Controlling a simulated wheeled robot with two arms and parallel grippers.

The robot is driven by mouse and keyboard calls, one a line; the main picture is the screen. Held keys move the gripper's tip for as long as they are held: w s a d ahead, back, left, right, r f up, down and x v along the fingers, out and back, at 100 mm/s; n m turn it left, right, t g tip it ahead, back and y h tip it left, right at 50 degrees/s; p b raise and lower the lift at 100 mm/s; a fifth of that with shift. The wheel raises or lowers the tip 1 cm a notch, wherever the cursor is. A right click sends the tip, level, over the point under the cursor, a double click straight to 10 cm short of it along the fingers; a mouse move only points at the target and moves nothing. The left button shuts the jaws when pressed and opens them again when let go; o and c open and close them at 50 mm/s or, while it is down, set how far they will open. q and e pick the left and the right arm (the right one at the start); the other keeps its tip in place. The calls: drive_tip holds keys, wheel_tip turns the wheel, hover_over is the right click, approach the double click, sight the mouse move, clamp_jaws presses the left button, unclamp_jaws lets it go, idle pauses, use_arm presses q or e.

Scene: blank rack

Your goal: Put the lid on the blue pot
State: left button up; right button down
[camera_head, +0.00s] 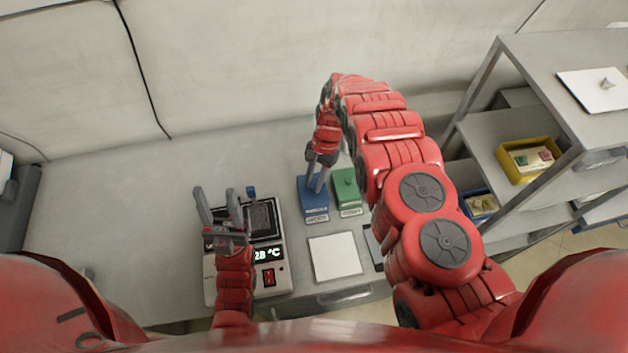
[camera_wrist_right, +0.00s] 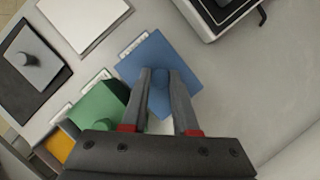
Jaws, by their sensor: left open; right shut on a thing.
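A square blue lid with a small knob (camera_head: 314,208) is at the row of coloured pots, and it also shows in the right wrist view (camera_wrist_right: 183,72). My right gripper (camera_head: 320,187) reaches down from above with its fingers shut on the knob; they also show in the wrist view (camera_wrist_right: 160,76). The blue pot's body is hidden under the lid, so I cannot tell whether the lid touches it. My left gripper (camera_head: 217,204) is open and empty, above the device with the display.
A green pot with a knobbed lid (camera_head: 346,188) stands close beside the blue lid. A white square plate (camera_head: 335,257) lies in front. The device (camera_head: 269,282) stands left. A metal shelf with a yellow bin (camera_head: 520,177) is right. The back-left table is clear.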

drive_tip(key=shift+f+b, duration=0.2)
drive_tip(key=shift+b, duration=0.1)
idle(0.4)
idle(0.4)
drive_tip(key=shift+c, duration=0.6)
unclamp_jaws()
drive_tip(key=shift+r, duration=0.1)
drive_tip(key=shift+r+p, duration=0.55)
drive_tip(key=shift+r, duration=0.8)
drive_tip(key=shift+r+p, duration=0.45)
drive_tip(key=shift+r, duration=1.7)
